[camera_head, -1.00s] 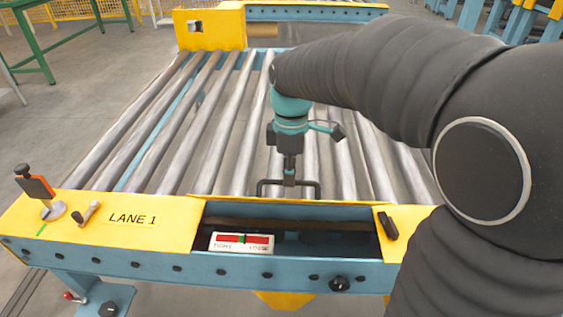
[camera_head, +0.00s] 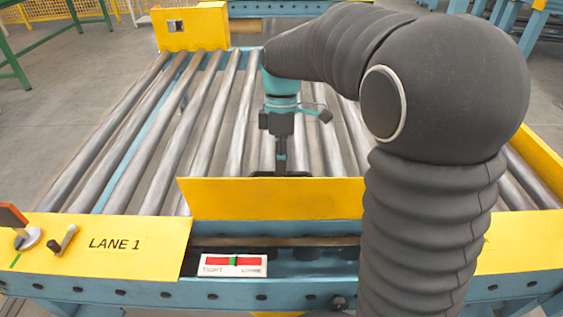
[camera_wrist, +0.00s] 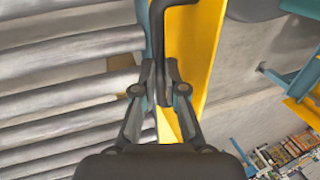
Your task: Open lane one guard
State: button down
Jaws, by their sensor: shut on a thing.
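The lane one guard (camera_head: 265,199) is a yellow panel standing tilted up along the far side of an opening in the yellow front cover marked LANE 1 (camera_head: 115,244). Its dark bar handle (camera_head: 262,174) shows just above its top edge, partly hidden by the panel. My gripper (camera_head: 281,163) reaches down from behind the panel and is shut on the handle. In the wrist view, the fingers (camera_wrist: 161,88) close around the black handle (camera_wrist: 158,35), with the yellow guard (camera_wrist: 195,55) beside them.
The opening shows a TIGHT/LOOSE gauge (camera_head: 232,265) with red and green bands. An orange-handled lever (camera_head: 18,222) and a small crank (camera_head: 62,241) stand at the left. Metal rollers (camera_head: 130,140) lie behind. My arm hides part of the right front.

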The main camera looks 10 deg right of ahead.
jog(key=shift+x, duration=1.2)
jog(key=c, duration=1.7)
grip_release()
jog(key=shift+d, duration=0.15)
jog(key=o, duration=0.4)
jog(key=shift+w+f, duration=0.25)
jog(key=shift+f, duration=0.05)
jog(key=shift+o, duration=0.6)
jog(key=shift+r, duration=0.2)
jog(key=shift+s+r, duration=0.25)
jog(key=shift+w+r, duration=0.1)
jog(key=shift+r, duration=0.05)
jog(key=v, duration=1.1)
jog(key=shift+w+r, duration=0.2)
jog(key=shift+w, duration=0.1)
jog(key=shift+s, duration=0.1)
